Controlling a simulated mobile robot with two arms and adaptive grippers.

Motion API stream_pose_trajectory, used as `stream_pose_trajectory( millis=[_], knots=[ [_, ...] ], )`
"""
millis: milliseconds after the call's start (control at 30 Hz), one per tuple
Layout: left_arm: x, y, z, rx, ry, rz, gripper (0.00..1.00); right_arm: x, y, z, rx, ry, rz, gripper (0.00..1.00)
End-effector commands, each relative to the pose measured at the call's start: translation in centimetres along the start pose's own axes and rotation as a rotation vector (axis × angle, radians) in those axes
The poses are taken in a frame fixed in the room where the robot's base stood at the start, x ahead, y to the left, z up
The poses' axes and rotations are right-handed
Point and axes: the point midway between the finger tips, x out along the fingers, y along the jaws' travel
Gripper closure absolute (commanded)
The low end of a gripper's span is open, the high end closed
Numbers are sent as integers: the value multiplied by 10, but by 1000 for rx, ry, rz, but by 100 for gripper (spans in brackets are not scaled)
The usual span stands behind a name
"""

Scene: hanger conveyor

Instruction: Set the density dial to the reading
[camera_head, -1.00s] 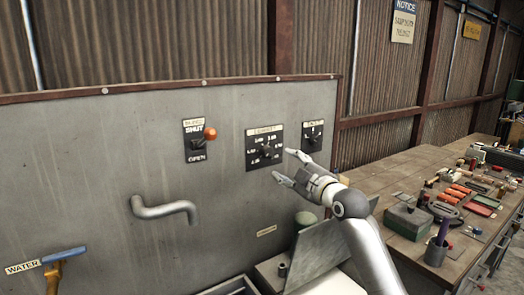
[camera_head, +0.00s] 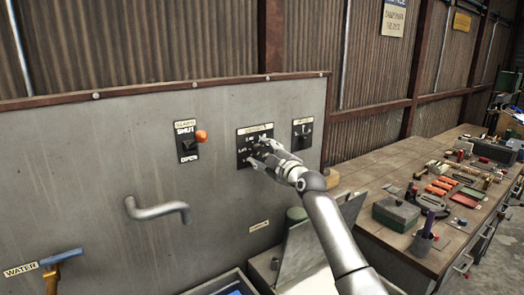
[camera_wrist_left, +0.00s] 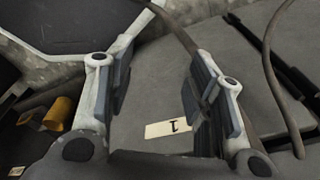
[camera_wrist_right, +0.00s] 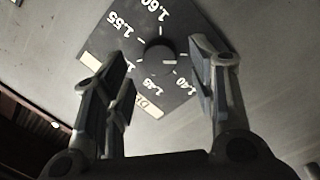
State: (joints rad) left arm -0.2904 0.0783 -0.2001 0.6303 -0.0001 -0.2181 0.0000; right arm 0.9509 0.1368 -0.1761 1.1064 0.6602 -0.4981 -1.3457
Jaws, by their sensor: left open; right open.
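The density dial is a round black knob (camera_wrist_right: 160,59) on a dark square plate (camera_wrist_right: 128,38) with white numbers around it, such as 1.55 and 1.60. In the head view the plate (camera_head: 244,160) is on the grey panel, partly hidden by my right gripper. My right gripper (camera_head: 260,153) is open in front of the dial. In the right wrist view its fingers (camera_wrist_right: 166,85) stand on either side of the knob, apart from it as far as I can see. My left gripper (camera_wrist_left: 158,90) is open and empty, over a grey surface with a label marked 1 (camera_wrist_left: 168,128).
A shut/open switch with an orange knob (camera_head: 201,136) is left of the dial. Another small dial plate (camera_head: 302,131) is close on its right. A bent pipe (camera_head: 158,211) and a blue water handle (camera_head: 62,256) are lower left. A cluttered workbench (camera_head: 375,178) stands at right.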

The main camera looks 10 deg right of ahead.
Motion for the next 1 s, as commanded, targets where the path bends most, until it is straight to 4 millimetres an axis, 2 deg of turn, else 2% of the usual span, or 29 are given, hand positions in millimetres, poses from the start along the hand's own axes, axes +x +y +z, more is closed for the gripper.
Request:
stream_pose_trajectory(
  millis=[233, 600, 967, 1000],
  knots=[
    [-4, 1, 11, 0, -17, 2, 52, 13, 0, 0, 0, -1, 1, 48],
    [-4, 2, 15, 1, -25, 2, 52, 15, 0, 0, 0, -1, 1, 48],
    [-4, 1, 15, 1, -24, 1, 52, 15, 0, 0, 0, -1, 0, 93],
    [-4, 1, 15, 1, -24, 1, 52, 15, 0, 0, 0, -1, 0, 94]
  ],
)
